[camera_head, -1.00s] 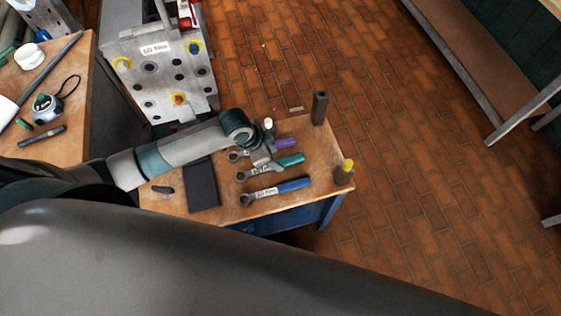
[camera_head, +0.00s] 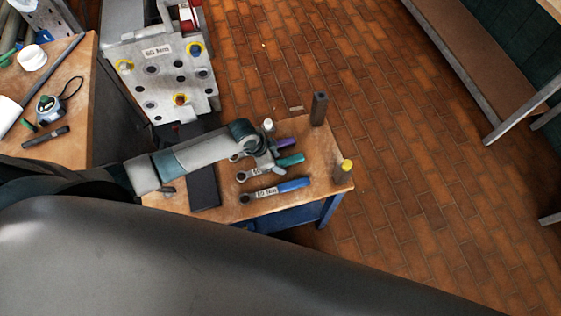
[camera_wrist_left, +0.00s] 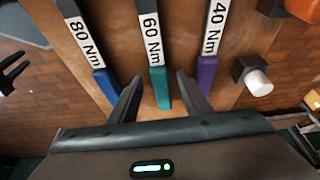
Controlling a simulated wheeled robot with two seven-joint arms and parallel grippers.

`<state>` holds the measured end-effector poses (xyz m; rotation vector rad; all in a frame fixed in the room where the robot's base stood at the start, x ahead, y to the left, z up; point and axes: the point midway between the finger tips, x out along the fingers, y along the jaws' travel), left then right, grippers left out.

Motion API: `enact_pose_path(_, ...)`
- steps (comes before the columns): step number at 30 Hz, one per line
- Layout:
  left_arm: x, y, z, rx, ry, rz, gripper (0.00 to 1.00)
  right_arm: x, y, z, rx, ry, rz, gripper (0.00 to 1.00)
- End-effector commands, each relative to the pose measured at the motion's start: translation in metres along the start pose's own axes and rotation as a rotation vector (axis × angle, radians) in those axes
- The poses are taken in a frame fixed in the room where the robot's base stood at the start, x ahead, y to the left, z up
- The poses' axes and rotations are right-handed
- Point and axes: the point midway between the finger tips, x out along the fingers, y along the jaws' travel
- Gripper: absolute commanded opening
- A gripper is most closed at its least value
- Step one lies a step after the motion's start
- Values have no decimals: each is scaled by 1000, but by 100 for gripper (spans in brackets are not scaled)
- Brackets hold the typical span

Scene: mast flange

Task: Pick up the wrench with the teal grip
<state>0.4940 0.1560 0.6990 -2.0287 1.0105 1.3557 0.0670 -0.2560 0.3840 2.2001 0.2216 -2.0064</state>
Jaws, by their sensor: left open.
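The wrench with the teal grip (camera_head: 289,160) lies on the small wooden table, between the purple-grip wrench (camera_head: 284,145) and the blue-grip wrench (camera_head: 292,185). In the left wrist view its teal grip (camera_wrist_left: 160,88) and its 60 Nm label show. My left gripper (camera_head: 272,163) is above the teal wrench and hides part of it. In the left wrist view the open fingers of my left gripper (camera_wrist_left: 159,90) lie to either side of the teal grip, with nothing held. Whether the fingers are at grip height I cannot tell.
The small table (camera_head: 230,206) also bears a dark flat block (camera_head: 202,187), a dark upright post (camera_head: 319,108) and a yellow-topped post (camera_head: 345,171). A grey flange block (camera_head: 165,75) stands behind. A wooden bench (camera_head: 75,145) is at left.

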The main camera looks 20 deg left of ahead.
Motion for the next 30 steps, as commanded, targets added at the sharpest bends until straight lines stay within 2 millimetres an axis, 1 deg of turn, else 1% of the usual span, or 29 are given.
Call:
enact_pose_path(15,2,0,0,0,0,-1,44,0,0,0,0,-1,0,31)
enact_pose_path(16,2,0,0,0,0,-1,39,0,0,0,0,-1,0,31)
enact_pose_path(17,2,0,0,0,0,-1,32,0,0,0,0,-1,0,31)
enact_pose_path(18,2,0,0,0,0,-1,22,0,0,0,0,-1,0,31)
enact_pose_path(21,2,0,0,0,0,-1,0,0,1,0,0,-1,1,31)
enact_pose_path(30,1,0,0,0,1,-1,0,0,1,0,0,-1,1,31)
